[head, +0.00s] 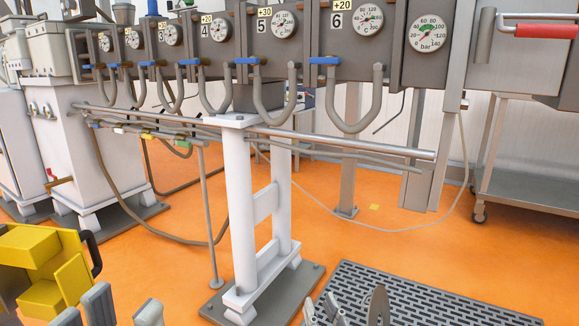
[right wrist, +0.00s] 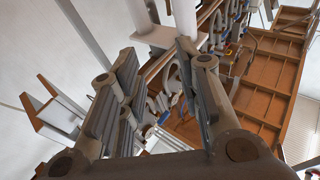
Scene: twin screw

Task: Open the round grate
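No round grate can be made out in either view. A flat rectangular floor grate (head: 432,300) with rows of slots lies on the orange floor at the lower right of the head view. My right gripper (head: 350,311) shows only its fingertips at the bottom edge, in front of the grate's near left corner. In the right wrist view, the right gripper (right wrist: 158,85) has its grey padded fingers spread apart with nothing between them. My left gripper (head: 123,309) shows at the bottom left of the head view, its fingertips apart and empty. Its palm is out of view.
A white stand (head: 242,210) on a grey floor plate rises in the middle, carrying horizontal pipes (head: 340,143). A gauge panel (head: 300,25) runs above. A yellow object (head: 40,262) is at lower left, a wheeled metal table (head: 530,182) at right. Orange floor between is open.

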